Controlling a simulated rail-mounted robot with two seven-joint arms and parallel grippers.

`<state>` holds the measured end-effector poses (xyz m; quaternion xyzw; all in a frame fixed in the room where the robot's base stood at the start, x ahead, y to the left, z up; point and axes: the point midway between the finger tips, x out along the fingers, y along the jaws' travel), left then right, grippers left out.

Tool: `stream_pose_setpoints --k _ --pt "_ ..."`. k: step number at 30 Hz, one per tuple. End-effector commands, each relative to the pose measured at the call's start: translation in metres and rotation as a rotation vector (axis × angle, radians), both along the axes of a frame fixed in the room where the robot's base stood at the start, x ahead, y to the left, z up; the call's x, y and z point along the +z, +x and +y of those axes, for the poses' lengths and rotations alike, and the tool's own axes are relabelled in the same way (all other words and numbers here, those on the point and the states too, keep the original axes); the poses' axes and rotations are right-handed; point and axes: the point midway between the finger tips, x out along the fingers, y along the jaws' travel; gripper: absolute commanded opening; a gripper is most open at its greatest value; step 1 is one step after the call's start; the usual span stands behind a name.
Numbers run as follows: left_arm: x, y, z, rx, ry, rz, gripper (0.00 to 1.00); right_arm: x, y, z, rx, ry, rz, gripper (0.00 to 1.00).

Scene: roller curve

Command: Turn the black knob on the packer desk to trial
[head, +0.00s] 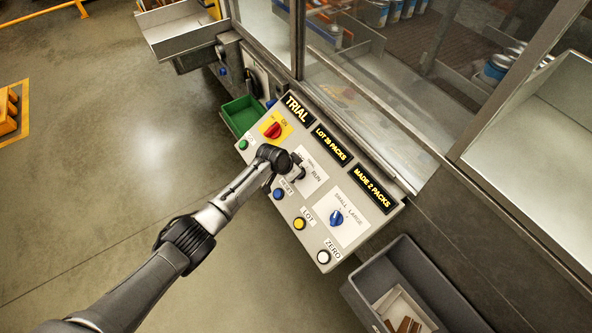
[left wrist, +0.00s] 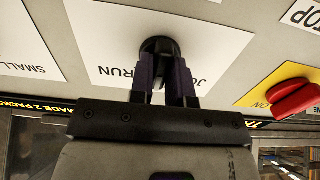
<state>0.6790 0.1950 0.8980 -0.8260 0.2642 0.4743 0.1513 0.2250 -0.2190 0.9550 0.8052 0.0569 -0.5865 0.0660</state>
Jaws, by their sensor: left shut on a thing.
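The packer desk (head: 262,172) is a sloped light panel with knobs and buttons. The black knob (left wrist: 159,46) sits on a white plate (left wrist: 205,32) marked RUN, with other lettering partly hidden. My left gripper (left wrist: 163,72) is shut on the knob, one finger on each side. In the head view the gripper (head: 297,171) covers most of the knob, so its exact pointing is hard to tell. A display (head: 297,107) at the top of the desk reads TRIAL. My right gripper is not in view.
A red knob (head: 271,130) on a yellow plate and a blue knob (head: 337,217) flank the black one. Blue (head: 278,194), yellow (head: 299,223) and white (head: 323,257) buttons line the near edge.

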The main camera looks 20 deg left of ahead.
Motion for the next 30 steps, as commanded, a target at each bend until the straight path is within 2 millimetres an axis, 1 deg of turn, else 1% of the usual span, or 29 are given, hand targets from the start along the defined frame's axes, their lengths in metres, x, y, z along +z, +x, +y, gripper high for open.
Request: stream_pose_setpoints --k 8,9,15,17,25,28,30 --pt "-0.001 0.000 0.000 0.000 0.000 0.000 0.00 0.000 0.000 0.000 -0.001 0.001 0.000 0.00" --pt "-0.001 0.000 0.000 0.000 0.000 0.000 0.19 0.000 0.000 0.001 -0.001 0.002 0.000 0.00" --pt "-0.001 0.000 0.000 -0.001 0.000 0.000 0.38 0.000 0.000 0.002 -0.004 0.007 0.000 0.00" --pt "0.000 0.000 0.000 -0.001 0.000 0.000 0.43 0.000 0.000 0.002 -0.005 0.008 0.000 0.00" --pt "0.001 -0.001 0.001 -0.001 0.000 0.000 0.43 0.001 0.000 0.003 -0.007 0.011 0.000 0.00" --pt "0.007 -0.003 0.002 -0.002 0.000 -0.001 0.43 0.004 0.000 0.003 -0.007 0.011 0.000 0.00" --pt "0.014 -0.006 0.005 -0.002 0.000 -0.001 0.43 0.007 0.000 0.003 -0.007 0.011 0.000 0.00"
